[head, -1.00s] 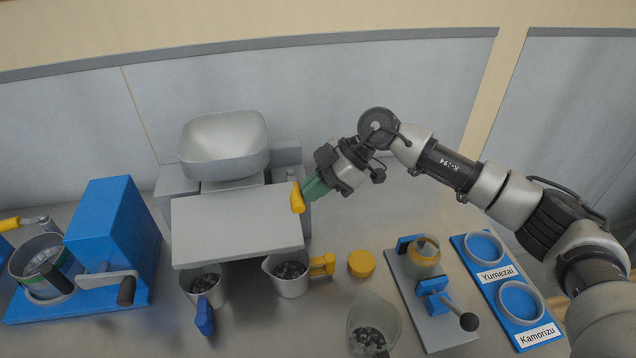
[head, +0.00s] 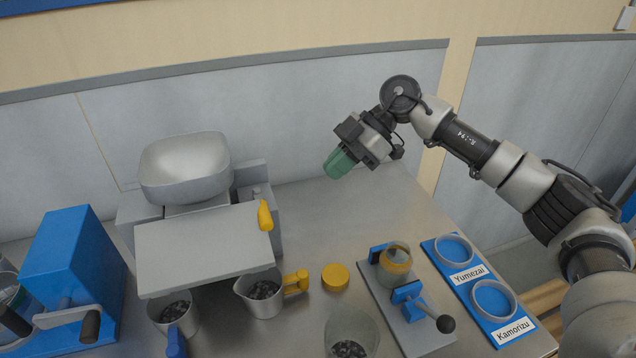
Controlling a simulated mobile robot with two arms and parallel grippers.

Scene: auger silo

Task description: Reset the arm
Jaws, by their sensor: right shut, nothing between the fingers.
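My right gripper (head: 340,163) has green fingers and hangs in the air above the bare table, right of the grey silo machine (head: 205,240). It is shut and empty. The machine's yellow handle (head: 265,215) sticks up at the right edge of its front plate, apart from my gripper. A pale bowl-shaped hopper (head: 185,165) tops the machine. My left gripper does not show.
Below the plate stand a cup with a blue handle (head: 176,340) and a cup with a yellow handle (head: 296,282), both holding dark pieces. A yellow lid (head: 335,277), a clamp stand (head: 410,300), a blue labelled tray (head: 470,300) and a clear cup (head: 352,338) lie right.

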